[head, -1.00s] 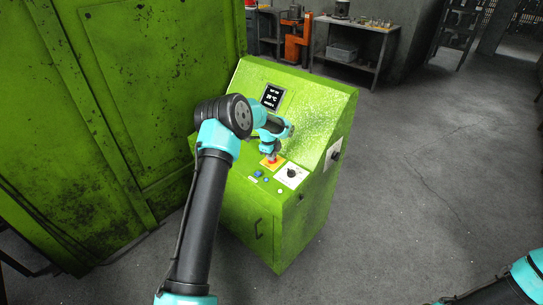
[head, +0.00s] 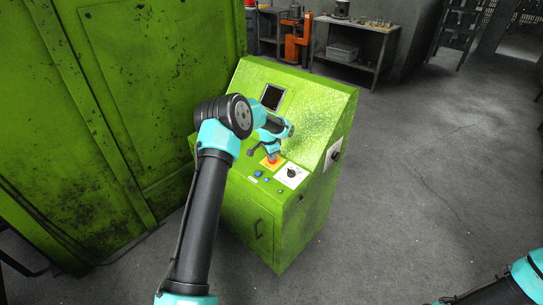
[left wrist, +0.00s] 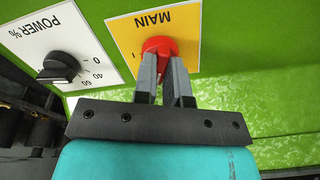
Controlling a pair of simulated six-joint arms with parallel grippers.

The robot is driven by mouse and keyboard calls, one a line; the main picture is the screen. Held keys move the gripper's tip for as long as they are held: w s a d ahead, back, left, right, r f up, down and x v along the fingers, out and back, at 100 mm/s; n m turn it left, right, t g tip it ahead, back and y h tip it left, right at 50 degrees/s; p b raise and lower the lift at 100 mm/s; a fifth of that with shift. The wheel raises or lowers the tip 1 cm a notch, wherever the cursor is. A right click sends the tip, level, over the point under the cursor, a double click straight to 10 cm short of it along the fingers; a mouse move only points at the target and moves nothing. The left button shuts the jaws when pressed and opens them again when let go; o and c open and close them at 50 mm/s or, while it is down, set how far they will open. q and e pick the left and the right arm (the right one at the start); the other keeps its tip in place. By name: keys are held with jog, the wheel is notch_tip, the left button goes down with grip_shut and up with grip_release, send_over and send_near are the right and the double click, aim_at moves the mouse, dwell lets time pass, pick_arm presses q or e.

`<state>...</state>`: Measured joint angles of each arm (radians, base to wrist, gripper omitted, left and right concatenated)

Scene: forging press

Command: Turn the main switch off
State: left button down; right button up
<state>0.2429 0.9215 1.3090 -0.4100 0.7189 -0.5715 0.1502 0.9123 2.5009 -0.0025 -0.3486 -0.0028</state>
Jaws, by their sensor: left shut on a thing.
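The main switch is a red knob (left wrist: 158,46) on a yellow plate marked MAIN (left wrist: 185,25) in the left wrist view. My left gripper (left wrist: 168,70) is shut on the red knob, one finger on each side. In the head view the left gripper (head: 272,156) points down at it. The fingers hide part of the knob. The console's screen (head: 272,97) is dark and blank.
A black POWER % dial (left wrist: 58,67) on a white plate sits beside the main switch. Small buttons (head: 262,176) lie in front of the switch. A big green machine wall (head: 110,130) stands at left. Floor (head: 420,190) to the right is clear. Part of my right arm shows bottom right.

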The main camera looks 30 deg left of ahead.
aim_at(268, 166)
pick_arm(q)
jog(key=shift+n, duration=2.3)
jog(key=c, duration=1.2)
grip_release()
jog(key=shift+r, duration=0.1)
jog(key=s+r, duration=0.1)
jog(key=r, duration=1)
jog(key=s+r, duration=0.1)
jog(key=r, duration=0.5)
jog(key=shift+s+a, duration=0.25)
jog(key=shift+s, duration=0.1)
